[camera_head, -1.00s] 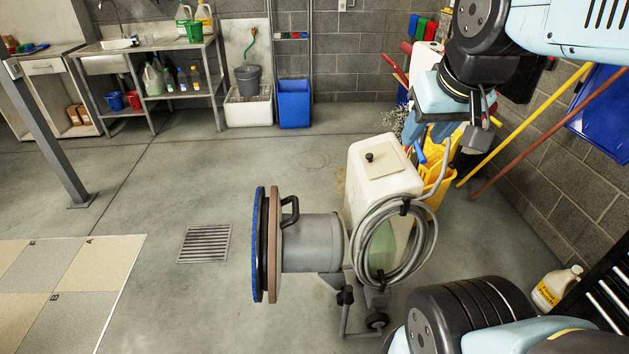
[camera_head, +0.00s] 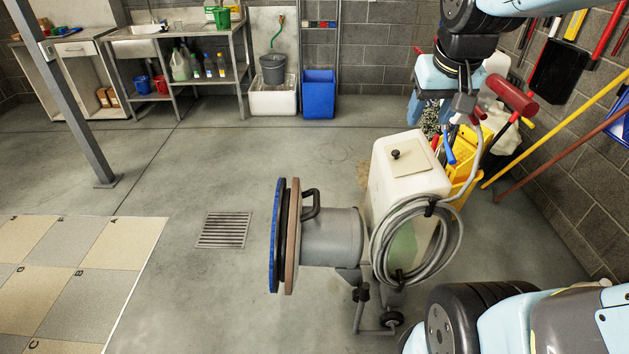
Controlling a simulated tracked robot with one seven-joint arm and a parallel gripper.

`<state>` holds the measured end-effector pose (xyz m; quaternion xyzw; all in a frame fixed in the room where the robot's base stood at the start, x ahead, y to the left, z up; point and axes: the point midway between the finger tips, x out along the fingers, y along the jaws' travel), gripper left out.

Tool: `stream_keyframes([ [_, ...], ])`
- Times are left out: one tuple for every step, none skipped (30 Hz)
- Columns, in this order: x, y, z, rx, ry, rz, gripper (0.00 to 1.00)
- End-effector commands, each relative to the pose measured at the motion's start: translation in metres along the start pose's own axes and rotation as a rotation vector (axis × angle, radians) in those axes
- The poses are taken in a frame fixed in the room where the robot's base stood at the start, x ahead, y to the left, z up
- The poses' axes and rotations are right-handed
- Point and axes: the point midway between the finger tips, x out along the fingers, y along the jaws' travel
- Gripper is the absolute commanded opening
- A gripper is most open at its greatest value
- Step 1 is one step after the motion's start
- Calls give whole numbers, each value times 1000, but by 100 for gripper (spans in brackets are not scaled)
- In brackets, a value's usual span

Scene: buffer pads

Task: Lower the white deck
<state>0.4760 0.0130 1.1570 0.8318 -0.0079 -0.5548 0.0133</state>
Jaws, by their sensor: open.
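The floor machine lies tipped back, its round pad disc (camera_head: 283,235) upright and facing left. Its grey motor housing (camera_head: 333,238) sits behind the disc. A white tank (camera_head: 405,172) stands on it, with a grey hose or cord coiled (camera_head: 415,240) on its side. No separate flat white deck stands out, so I cannot tell which part carries that name. My gripper (camera_head: 464,104) is open, above and right of the white tank, close to the upper end of the machine's tube. The fingers are small and partly hidden, and contact with the tube cannot be told.
A dark red cylinder (camera_head: 512,94) shows right of my gripper. A yellow bucket (camera_head: 466,150) and leaning poles (camera_head: 560,120) crowd the right wall. A floor drain (camera_head: 223,230) and checkered tiles (camera_head: 90,270) lie left. The floor between the disc and the shelves is open.

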Motion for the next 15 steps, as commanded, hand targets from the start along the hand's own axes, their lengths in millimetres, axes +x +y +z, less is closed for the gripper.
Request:
stream_keyframes([
  [11,-4,-10,-2,-19,0,51],
  [17,-6,-16,-4,-28,0,51],
  [26,-9,-23,-5,-40,-1,51],
  [32,-12,-28,-7,-49,-2,51],
  [38,-14,-34,-8,-56,-3,51],
  [47,-17,-40,-8,-68,-5,51],
  [54,-20,-45,-9,-77,-8,51],
  [62,-23,-50,-10,-86,-11,51],
  [71,-26,-56,-11,-96,-15,51],
  [79,-29,-60,-13,-105,-18,51],
  [86,-32,-65,-13,-114,-22,51],
  [96,-36,-70,-13,-125,-27,51],
  [104,-39,-74,-13,-133,-32,51],
  [112,-42,-78,-13,-142,-37,51],
  [123,-46,-83,-12,-154,-44,51],
])
